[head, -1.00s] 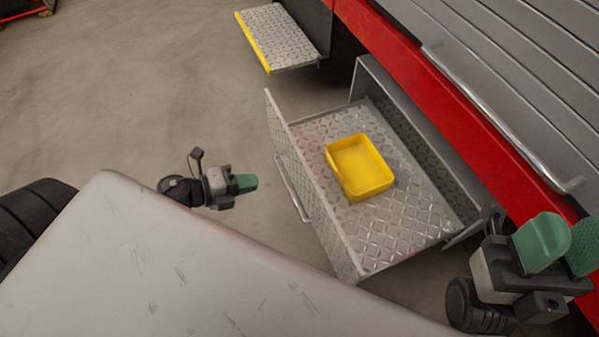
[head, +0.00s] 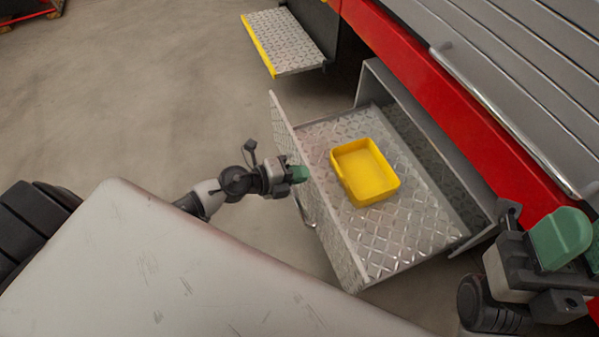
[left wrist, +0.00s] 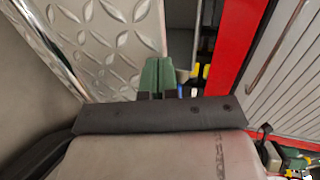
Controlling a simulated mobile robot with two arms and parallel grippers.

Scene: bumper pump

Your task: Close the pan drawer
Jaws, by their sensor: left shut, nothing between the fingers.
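The pan drawer (head: 415,228) is pulled out from below the red-edged truck body, with a diamond-plate floor and front panel (head: 287,135). A bar handle (head: 304,208) is on its outer face. A yellow tray (head: 365,172) sits inside. My left gripper (head: 299,174) is shut and empty, with its green fingertips at the outer face of the front panel near the handle; I cannot tell whether they touch. In the left wrist view the shut green fingers (left wrist: 157,74) are in front of diamond plate. My right gripper (head: 580,240) is open and empty at the right edge.
A diamond-plate step (head: 286,42) with a yellow edge sticks out beyond the drawer. A long rail (head: 505,120) runs along the grey slatted side above the red beam (head: 450,100). Bare concrete floor (head: 150,90) lies open to the left.

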